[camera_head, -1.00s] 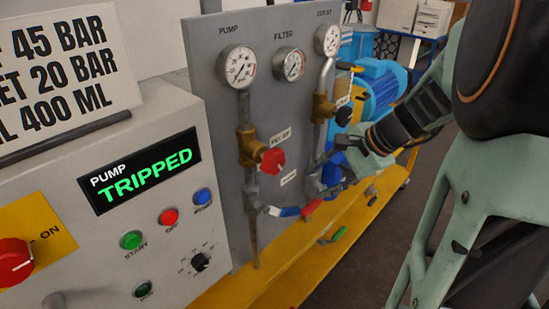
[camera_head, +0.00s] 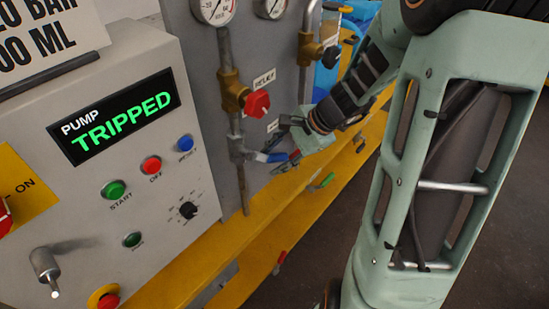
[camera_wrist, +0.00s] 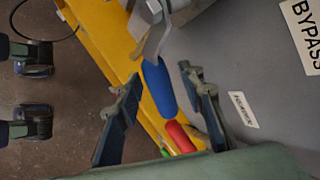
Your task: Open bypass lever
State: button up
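The bypass lever has a blue handle (camera_wrist: 159,86) on a bare metal shank (camera_wrist: 155,40), and it shows in the wrist view next to a "BYPASS" label (camera_wrist: 305,35). In the head view the blue handle (camera_head: 262,157) sits low on the grey panel, partly behind my fingers. My gripper (camera_wrist: 160,78) is open, with one finger on each side of the blue handle and visible gaps between them. In the head view my gripper (camera_head: 281,146) is at the lever's right end.
A red handle (camera_wrist: 180,137) lies just past the blue one, between my fingers. A red relief knob (camera_head: 257,104) on a brass valve is above the lever. The control box (camera_head: 130,190) reads "PUMP TRIPPED". A yellow frame (camera_head: 225,235) runs below.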

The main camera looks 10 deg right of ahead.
grip_shut()
dwell(0.3)
jog(key=shift+a+f, duration=0.1)
jog(key=shift+f, duration=0.1)
jog(key=y, duration=0.1)
jog(key=a+f+m+g+y, duration=0.1)
jog(key=shift+s+f+g+y+p, duration=0.15)
jog(key=shift+s+g+y+p, duration=0.15)
jog(key=shift+s+p, duration=0.1)
jog(key=shift+s+a+f+m+g+y, duration=0.25)
jog(key=shift+s+a+m+g+y, duration=0.3)
jog(key=shift+y, duration=0.5)
jog(key=shift+s+a+f+m+g+y, duration=0.25)
jog(key=shift+s+a+m+g+y, duration=0.15)
jog(key=shift+a+y, duration=0.5)
jog(key=shift+s+a+f+m+g+y, duration=0.25)
jog(key=shift+s+a+m+g+y, duration=0.25)
jog(key=shift+y, duration=0.65)
